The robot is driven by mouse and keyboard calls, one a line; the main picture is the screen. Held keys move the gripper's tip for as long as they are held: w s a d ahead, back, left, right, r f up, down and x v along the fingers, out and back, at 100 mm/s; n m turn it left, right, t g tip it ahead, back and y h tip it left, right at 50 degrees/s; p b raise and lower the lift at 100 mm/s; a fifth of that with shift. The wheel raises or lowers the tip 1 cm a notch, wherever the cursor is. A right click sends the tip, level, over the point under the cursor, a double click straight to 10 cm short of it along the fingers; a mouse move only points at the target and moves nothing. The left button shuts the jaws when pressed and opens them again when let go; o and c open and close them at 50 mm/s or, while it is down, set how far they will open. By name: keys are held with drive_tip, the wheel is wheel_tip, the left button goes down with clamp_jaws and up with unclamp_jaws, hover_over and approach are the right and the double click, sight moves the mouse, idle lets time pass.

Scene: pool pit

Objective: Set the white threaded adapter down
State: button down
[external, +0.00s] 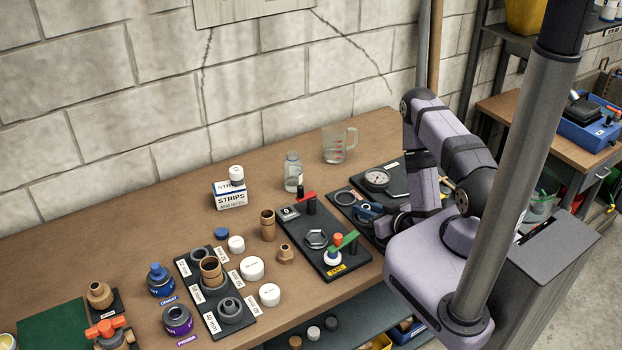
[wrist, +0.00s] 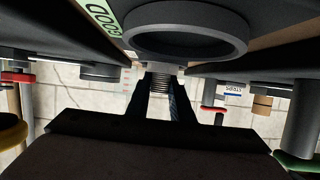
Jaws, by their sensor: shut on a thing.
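My gripper (wrist: 160,98) shows in the wrist view with its two dark fingers shut on a small pale threaded piece, which looks like the white threaded adapter (wrist: 159,83). Its ridged thread shows between the fingers, and it lies close below a dark grey ring (wrist: 186,52) in the picture. I cannot tell whether it touches the ring or the board. In the external view my gripper (external: 369,211) is low over the dark board at the right of the bench, beside a ring (external: 345,198). The adapter cannot be made out there.
A measuring jug (external: 338,145) and a bottle (external: 293,171) stand behind. Bare bench lies near the wall.

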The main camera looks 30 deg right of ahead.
sight(368, 208)
drive_tip(key=shift+f, duration=0.1)
drive_tip(key=c, duration=2)
unclamp_jaws()
drive_tip(key=shift+f, duration=0.1)
drive_tip(key=o, duration=0.4)
drive_tip(key=shift+o, duration=0.2)
drive_tip(key=shift+r, duration=0.25)
drive_tip(key=shift+s+r, duration=0.2)
drive_tip(key=shift+s, duration=0.35)
drive_tip(key=shift+r+p+v, duration=0.25)
drive_tip(key=shift+p+v, duration=0.35)
drive_tip(key=shift+v, duration=0.5)
wheel_tip(368, 208, up, 6)
drive_tip(key=p, duration=0.5)
drive_tip(key=shift+w+r, duration=0.15)
drive_tip(key=shift+r, duration=0.05)
